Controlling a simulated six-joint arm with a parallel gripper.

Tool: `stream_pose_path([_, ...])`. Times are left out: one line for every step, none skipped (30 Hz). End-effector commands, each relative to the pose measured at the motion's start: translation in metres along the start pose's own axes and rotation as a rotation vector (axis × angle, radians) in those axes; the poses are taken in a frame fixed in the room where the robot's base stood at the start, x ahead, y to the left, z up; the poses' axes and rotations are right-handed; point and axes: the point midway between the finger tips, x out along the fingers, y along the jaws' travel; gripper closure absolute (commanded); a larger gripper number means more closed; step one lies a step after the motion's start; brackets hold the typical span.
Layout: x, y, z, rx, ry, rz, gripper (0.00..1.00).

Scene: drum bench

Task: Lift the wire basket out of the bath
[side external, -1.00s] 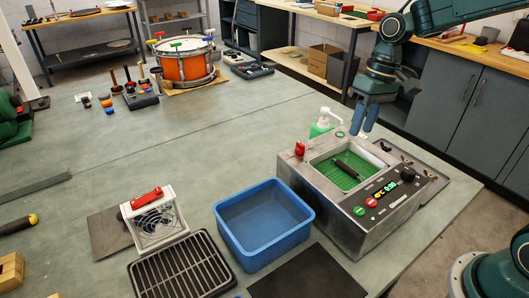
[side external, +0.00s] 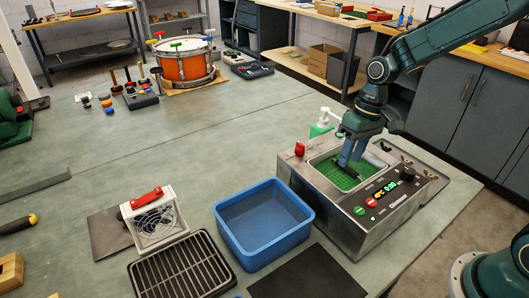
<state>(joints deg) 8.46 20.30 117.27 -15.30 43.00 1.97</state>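The bath is a steel box (side external: 345,232) with green inside and a panel with buttons and a lit display on its front. The wire basket (side external: 327,168) seems to be the green mesh sitting in its opening, with a dark handle bar partly hidden by my fingers. My gripper (side external: 347,163) points down into the opening, its blue-grey fingers at the dark handle. I cannot tell whether the fingers are closed on it.
A blue tub (side external: 303,236) stands left of the bath, with a black drain rack (side external: 182,268) and a small fan (side external: 156,217) further left. A green soap bottle (side external: 321,124) stands behind the bath. An orange drum (side external: 184,66) is at the back. The middle of the bench is clear.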

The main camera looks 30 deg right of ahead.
Motion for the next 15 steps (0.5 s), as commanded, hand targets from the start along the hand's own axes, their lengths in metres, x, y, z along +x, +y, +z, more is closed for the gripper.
stream_pose_path([0.004,0.0,0.001,0.0,-0.003,0.0,0.64])
stream_pose_path([0.007,0.001,0.001,0.0,-0.004,0.0,0.64])
stream_pose_path([0.012,0.001,0.002,-0.001,-0.005,-0.001,0.64])
stream_pose_path([0.015,0.001,0.002,-0.001,-0.005,-0.001,0.64])
stream_pose_path([0.019,0.002,0.002,-0.001,-0.006,-0.001,0.64])
stream_pose_path([0.024,0.002,0.002,-0.001,-0.005,-0.001,0.64])
stream_pose_path([0.027,0.002,0.003,-0.001,-0.005,-0.001,0.64])
stream_pose_path([0.031,0.002,0.003,-0.001,-0.006,-0.001,0.64])
stream_pose_path([0.035,0.002,0.002,0.0,-0.005,-0.001,0.64])
stream_pose_path([0.038,0.002,0.002,0.0,-0.005,-0.001,0.64])
stream_pose_path([0.04,0.002,0.002,0.0,-0.005,-0.001,0.64])
stream_pose_path([0.043,0.003,0.002,0.0,-0.004,0.0,0.64])
stream_pose_path([0.045,0.003,0.002,0.0,-0.004,0.0,0.64])
stream_pose_path([0.046,0.003,0.002,0.0,-0.003,0.0,0.64])
stream_pose_path([0.047,0.003,0.002,0.0,-0.003,0.0,0.64])
